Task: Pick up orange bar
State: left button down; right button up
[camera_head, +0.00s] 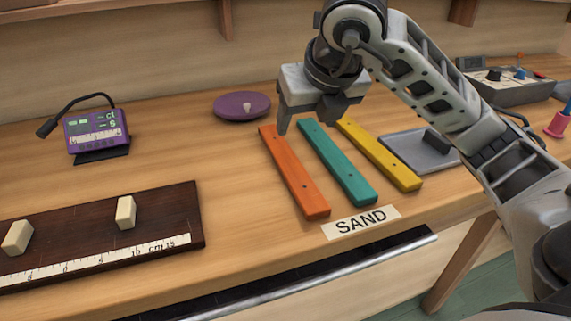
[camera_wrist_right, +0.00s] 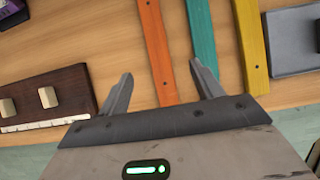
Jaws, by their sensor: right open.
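The orange bar (camera_head: 294,172) lies flat on the wooden bench, leftmost of three coloured bars, its long side running from back to front. My right gripper (camera_head: 305,122) is over the back ends of the orange and teal bars, jaws apart and empty. I cannot tell how high the fingertips are above the bar. My left gripper is in neither view.
A teal bar (camera_head: 337,161) and a yellow bar (camera_head: 378,154) lie close to the right. A grey tray (camera_head: 400,146) is beyond them. A purple disc (camera_head: 241,106) is behind. A dark ruler board (camera_head: 165,217) lies left. A SAND label (camera_head: 361,222) is in front.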

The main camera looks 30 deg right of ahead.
send_near(288, 160)
jog(key=x, duration=0.3)
jog(key=shift+d, duration=0.3)
jog(key=x, duration=0.5)
jog(key=shift+a+f, duration=0.1)
jog(key=shift+a, duration=0.2)
jog(key=c, duration=1.2)
